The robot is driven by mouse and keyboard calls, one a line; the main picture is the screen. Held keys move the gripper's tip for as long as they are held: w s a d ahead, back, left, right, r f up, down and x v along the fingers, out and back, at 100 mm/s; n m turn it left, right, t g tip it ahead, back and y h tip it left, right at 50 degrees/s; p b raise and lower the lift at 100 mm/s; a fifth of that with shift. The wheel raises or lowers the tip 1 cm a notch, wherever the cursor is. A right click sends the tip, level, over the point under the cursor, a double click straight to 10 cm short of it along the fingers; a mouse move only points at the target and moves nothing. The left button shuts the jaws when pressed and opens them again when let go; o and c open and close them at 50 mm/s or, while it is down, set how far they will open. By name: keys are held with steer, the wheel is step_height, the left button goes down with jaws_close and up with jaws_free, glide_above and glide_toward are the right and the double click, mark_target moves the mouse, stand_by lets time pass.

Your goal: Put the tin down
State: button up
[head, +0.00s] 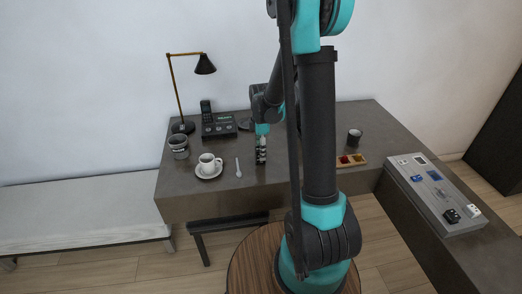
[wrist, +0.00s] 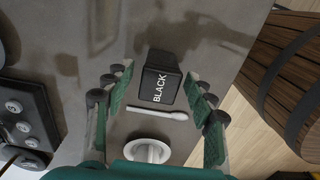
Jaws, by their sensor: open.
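The tin (wrist: 160,85) is a dark, boxy container with BLACK in white letters on its lid. In the wrist view it sits between the two spread fingers of my gripper (wrist: 158,103), with a gap showing on each side. In the head view my gripper (head: 261,154) points down at the desk (head: 215,205), right of the spoon (head: 238,168). The tin is mostly hidden there by the fingers. It appears to stand on the desk, though its base is not clearly visible.
A white cup (head: 207,161) on a saucer (head: 208,173) is left of the spoon. Behind stand a telephone (head: 218,126), a lamp (head: 204,65) and a dark pot (head: 178,146).

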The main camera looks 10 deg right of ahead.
step_height(320, 180, up, 12)
steer(key=s+d+f+m+t, duration=0.2)
steer(key=s+f+m, duration=0.1)
steer(key=s+m, duration=0.6)
steer(key=s+d+f+m+t, duration=0.2)
steer(key=s+f+m, duration=0.2)
steer(key=s+m, duration=0.5)
steer(key=s, duration=0.3)
steer(key=shift+s, duration=0.25)
steer(key=shift+c, duration=0.6)
